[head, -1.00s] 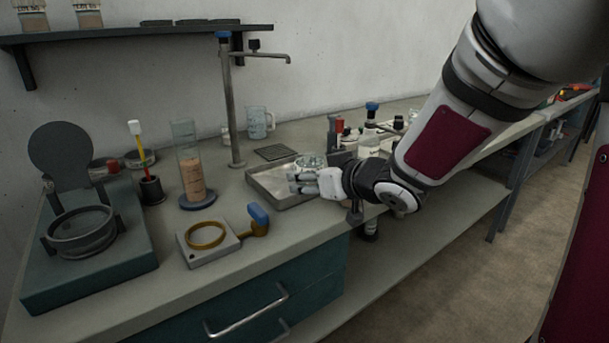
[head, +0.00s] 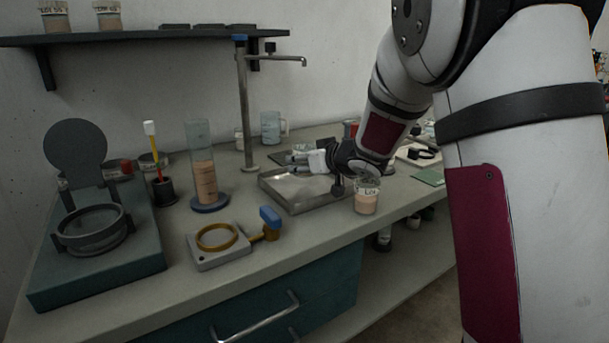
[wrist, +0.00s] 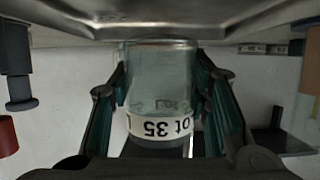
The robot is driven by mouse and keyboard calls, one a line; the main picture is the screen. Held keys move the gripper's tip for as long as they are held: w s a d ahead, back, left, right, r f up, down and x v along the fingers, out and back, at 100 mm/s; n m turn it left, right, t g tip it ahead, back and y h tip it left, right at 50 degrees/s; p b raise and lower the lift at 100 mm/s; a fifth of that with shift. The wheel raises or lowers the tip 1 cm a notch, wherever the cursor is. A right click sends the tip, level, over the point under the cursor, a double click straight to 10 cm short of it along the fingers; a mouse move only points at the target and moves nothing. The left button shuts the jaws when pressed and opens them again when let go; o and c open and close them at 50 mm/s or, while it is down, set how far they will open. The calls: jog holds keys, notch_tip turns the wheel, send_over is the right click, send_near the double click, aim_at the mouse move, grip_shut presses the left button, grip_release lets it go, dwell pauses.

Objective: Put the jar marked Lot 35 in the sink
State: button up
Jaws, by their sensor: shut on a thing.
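My gripper (head: 298,158) is shut on a clear glass jar (wrist: 160,85). The jar's white label reads "Lot 35", upside down in the wrist view. The fingers (wrist: 163,78) grip it on both sides. In the head view I cannot make out the held jar behind the fingers. The sink (head: 300,207), a shallow grey metal basin in the counter, lies below and in front of my gripper. In the wrist view its metal (wrist: 150,20) fills the top, close to the jar's base. I cannot tell whether they touch.
Another labelled jar (head: 366,198) with pinkish contents stands right of the sink, near the counter edge. A tap stand (head: 245,105) rises behind the sink. A balance-like block (head: 218,248) and a tall cylinder (head: 203,170) stand to the left. A beaker (head: 271,126) is behind.

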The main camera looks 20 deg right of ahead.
aim_at(305, 174)
jog(key=shift+f+b, duration=0.5)
jog(key=shift+f, duration=1.05)
jog(key=shift+f, duration=0.1)
jog(key=shift+f, duration=0.15)
jog(key=o, duration=1.2)
